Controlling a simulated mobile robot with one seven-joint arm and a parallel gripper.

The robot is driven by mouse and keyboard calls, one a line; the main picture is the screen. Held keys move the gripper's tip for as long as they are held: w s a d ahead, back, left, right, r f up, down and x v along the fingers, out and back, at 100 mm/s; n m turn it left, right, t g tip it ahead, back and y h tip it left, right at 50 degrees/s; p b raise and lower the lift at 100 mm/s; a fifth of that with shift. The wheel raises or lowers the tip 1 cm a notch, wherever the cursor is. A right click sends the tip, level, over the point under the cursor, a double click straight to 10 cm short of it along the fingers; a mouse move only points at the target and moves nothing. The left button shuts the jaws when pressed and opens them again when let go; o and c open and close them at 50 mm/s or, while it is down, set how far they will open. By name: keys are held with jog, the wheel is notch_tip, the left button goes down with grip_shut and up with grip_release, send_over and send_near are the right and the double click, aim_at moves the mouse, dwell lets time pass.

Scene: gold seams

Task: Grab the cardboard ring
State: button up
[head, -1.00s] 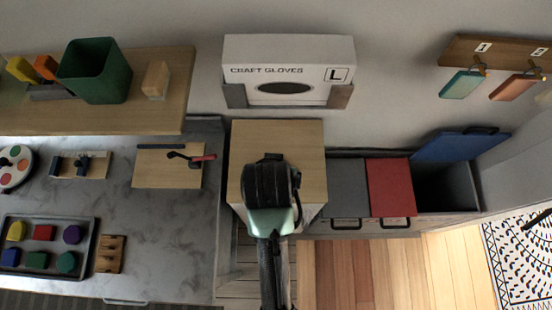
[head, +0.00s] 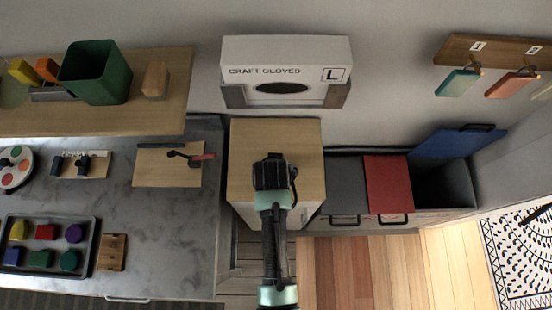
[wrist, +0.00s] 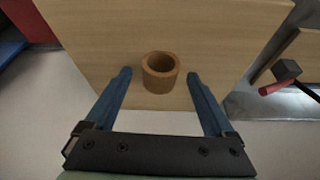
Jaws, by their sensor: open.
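The cardboard ring (wrist: 160,73) is a short brown tube standing upright on the light wooden top of a cabinet (wrist: 200,40). It shows in the wrist view, just beyond and between my fingertips. In the head view my arm hides the ring, and the cabinet top (head: 300,140) shows around the arm. My gripper (wrist: 160,82) is open, its two blue fingers apart on either side of the ring's line, with nothing held. I cannot tell exactly how high the fingers are above the top.
A grey counter (head: 150,215) with a board and red-handled tool (head: 195,156) stands at the left. Bins with a red lid (head: 388,185) and an open blue lid (head: 458,146) stand at the right. A glove box (head: 285,70) hangs on the wall behind.

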jog(key=shift+w+f, duration=0.15)
jog(key=shift+f, duration=0.3)
jog(key=c, duration=1.4)
